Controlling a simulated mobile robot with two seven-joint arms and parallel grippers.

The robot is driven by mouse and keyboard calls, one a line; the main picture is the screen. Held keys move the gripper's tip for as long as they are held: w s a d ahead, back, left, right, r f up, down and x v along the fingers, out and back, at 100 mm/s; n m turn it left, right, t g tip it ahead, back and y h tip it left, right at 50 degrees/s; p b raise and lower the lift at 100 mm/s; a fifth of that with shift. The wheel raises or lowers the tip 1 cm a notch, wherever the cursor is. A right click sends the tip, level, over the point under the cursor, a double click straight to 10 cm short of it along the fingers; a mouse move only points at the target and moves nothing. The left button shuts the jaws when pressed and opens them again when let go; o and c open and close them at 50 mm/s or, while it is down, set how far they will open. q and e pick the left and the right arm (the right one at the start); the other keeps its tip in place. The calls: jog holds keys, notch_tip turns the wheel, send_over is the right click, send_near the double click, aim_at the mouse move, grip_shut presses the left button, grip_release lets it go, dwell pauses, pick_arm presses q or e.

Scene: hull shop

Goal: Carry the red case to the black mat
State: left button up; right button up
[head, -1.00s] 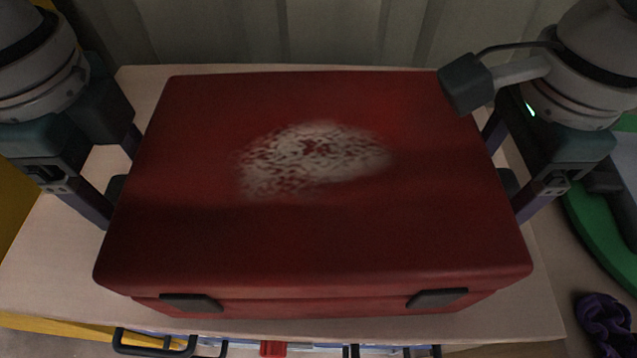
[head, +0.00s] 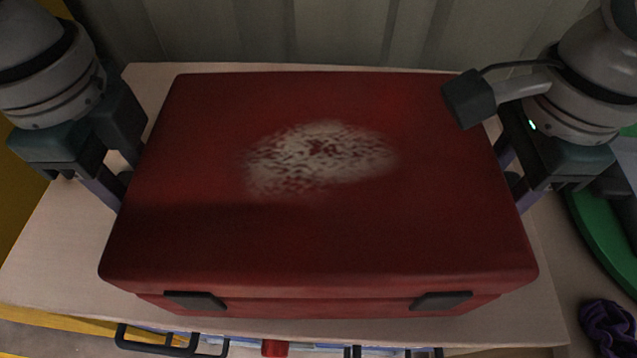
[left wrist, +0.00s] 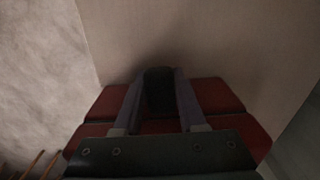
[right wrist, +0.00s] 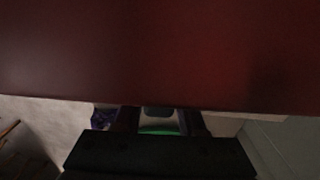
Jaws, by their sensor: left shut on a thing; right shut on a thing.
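The red case (head: 330,235) fills the middle of the head view, lid up and level, with a pale worn patch on top and two dark latches on its front. My left gripper (head: 115,188) is at its left side; in the left wrist view its fingers (left wrist: 158,95) are shut around a dark handle (left wrist: 159,88) on the case. My right gripper (head: 516,190) is shut at the right side; its grip is mostly hidden by the case. The case (right wrist: 160,50) also fills the top of the right wrist view. I see no black mat.
A pale tabletop (head: 60,250) lies under the case; I cannot tell whether they touch. A ribbed wall (head: 330,35) stands close behind. A green curved object (head: 597,240) and a crumpled purple item (head: 608,325) are at right. Dark handles (head: 160,345) show below the front edge.

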aim_at(516, 170)
pick_arm(q)
grip_shut()
pick_arm(e)
grip_shut()
pick_arm(q)
jog(key=shift+r, duration=0.15)
pick_arm(e)
jog(key=shift+r, duration=0.15)
